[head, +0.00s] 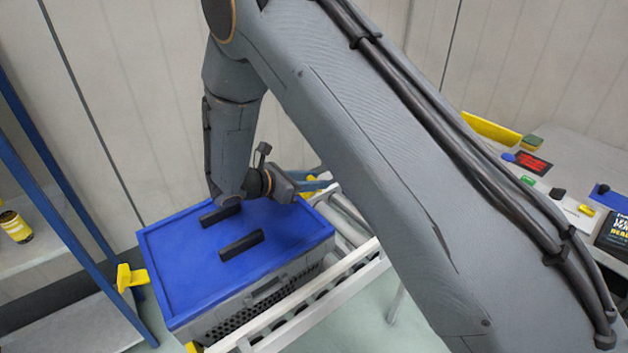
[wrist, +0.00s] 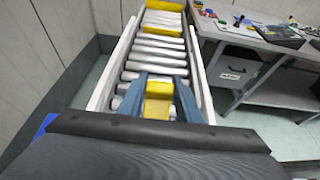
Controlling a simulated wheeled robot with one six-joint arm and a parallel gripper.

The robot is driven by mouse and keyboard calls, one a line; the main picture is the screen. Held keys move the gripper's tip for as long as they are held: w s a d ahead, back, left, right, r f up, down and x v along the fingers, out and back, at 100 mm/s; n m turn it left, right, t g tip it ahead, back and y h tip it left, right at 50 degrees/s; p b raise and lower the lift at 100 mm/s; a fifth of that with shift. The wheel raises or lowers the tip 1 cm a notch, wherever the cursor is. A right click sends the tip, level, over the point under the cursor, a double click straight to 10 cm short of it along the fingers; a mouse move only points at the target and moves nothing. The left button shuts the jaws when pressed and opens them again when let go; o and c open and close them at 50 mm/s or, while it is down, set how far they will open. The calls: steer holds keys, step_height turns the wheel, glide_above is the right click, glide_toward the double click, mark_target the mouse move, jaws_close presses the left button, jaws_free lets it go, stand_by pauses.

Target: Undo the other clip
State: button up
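The tote (head: 262,292) is grey with a blue lid (head: 185,262) that has two black bars on top. One yellow clip (head: 130,277) stands out from the tote's left end. The other yellow clip (wrist: 158,98) is at the opposite end; in the head view only a bit of yellow shows there beside my gripper (head: 318,186). In the wrist view my gripper's blue-grey fingers (wrist: 160,76) are apart, one on each side of this clip. Whether they touch it is hard to tell. The lid's edge near the clip is mostly hidden by a dark part in the foreground.
The tote stands on a roller conveyor (wrist: 160,62) with pale side rails and yellow pieces farther along. A workbench (wrist: 262,45) with small items is on the right. A blue-framed shelf (head: 62,190) is on the left. A wall runs behind.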

steer(key=shift+c, duration=1.1)
steer(key=shift+s+a+t+h+b, duration=0.1)
steer(key=shift+a+t+h+b, duration=0.3)
steer(key=shift+b, duration=0.8)
steer(key=shift+s+r+t+h+b, duration=0.2)
steer(key=shift+t+h+b, duration=0.1)
steer(key=shift+h+b, duration=0.35)
steer(key=shift+r+h, duration=0.2)
steer(key=shift+h, duration=0.05)
steer(key=o, duration=1)
steer(key=shift+o, duration=0.2)
steer(key=shift+a, duration=0.1)
steer(key=b+v, duration=0.2)
steer(key=v, duration=0.5)
steer(key=shift+s+a+b, duration=0.25)
steer(key=shift+a+b, duration=0.05)
steer(key=shift+b, duration=0.1)
steer(key=shift+r, duration=0.1)
